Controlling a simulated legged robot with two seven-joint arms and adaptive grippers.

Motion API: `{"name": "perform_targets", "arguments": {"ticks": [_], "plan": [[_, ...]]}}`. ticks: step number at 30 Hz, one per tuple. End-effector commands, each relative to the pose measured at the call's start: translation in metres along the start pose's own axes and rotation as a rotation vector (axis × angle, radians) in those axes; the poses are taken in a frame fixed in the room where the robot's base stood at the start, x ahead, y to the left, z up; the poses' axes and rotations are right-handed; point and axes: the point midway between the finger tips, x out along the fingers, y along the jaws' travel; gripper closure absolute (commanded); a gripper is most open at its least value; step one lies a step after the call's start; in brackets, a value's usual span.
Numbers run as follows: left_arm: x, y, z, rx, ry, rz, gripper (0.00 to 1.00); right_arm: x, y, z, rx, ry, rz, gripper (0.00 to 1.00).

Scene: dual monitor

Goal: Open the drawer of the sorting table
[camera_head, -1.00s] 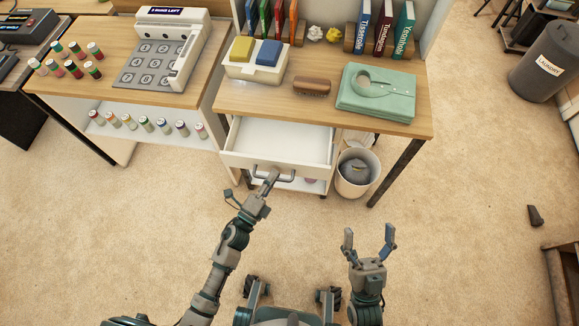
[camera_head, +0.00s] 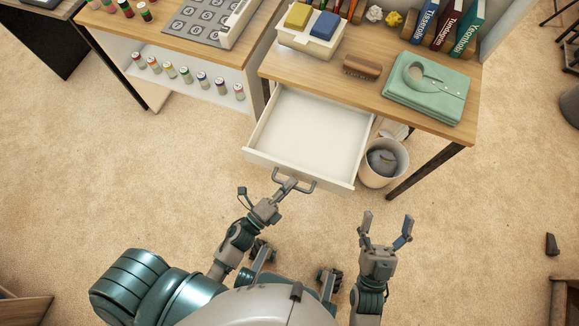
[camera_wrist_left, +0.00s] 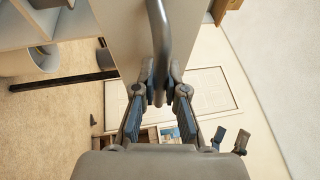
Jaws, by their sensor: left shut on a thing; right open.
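The sorting table (camera_head: 375,90) has a wooden top, and its white drawer (camera_head: 310,135) is pulled out and empty. A grey bar handle (camera_head: 305,188) is on the drawer front. My left gripper (camera_head: 283,186) is shut on the handle near its left part. In the left wrist view the fingers of the left gripper (camera_wrist_left: 160,95) close around the handle bar (camera_wrist_left: 160,40), which stands off the pale drawer front (camera_wrist_left: 118,30). My right gripper (camera_head: 387,228) is open and empty, below and right of the drawer, over bare floor.
A white bin (camera_head: 383,163) stands right of the drawer. A shelf unit with cans (camera_head: 185,75) is at left.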

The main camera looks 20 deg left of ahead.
Motion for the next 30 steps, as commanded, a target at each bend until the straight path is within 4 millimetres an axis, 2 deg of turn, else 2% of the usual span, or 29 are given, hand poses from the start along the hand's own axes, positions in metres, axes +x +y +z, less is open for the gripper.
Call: {"name": "perform_targets", "arguments": {"ticks": [1,3,4,12,16,30], "plan": [[-0.002,0.005,-0.002,-0.002,0.002,0.012,0.84,-0.001,0.0,0.001,0.0,-0.001,0.0,0.17],[-0.002,0.005,-0.002,-0.003,0.002,0.011,0.67,-0.001,0.0,0.001,0.0,-0.001,0.0,0.17],[-0.001,0.005,-0.002,-0.003,0.002,0.01,0.63,-0.001,0.0,0.001,0.0,-0.001,0.0,0.17],[-0.002,0.002,-0.001,-0.002,0.002,0.004,0.63,0.0,0.0,0.0,-0.001,0.002,-0.001,0.17],[-0.01,0.002,-0.002,-0.004,0.002,0.005,0.63,0.0,0.0,-0.001,-0.002,0.003,-0.001,0.17],[-0.103,0.004,-0.003,-0.004,0.002,0.009,0.63,0.0,0.0,-0.001,-0.001,0.002,0.0,0.17]]}}
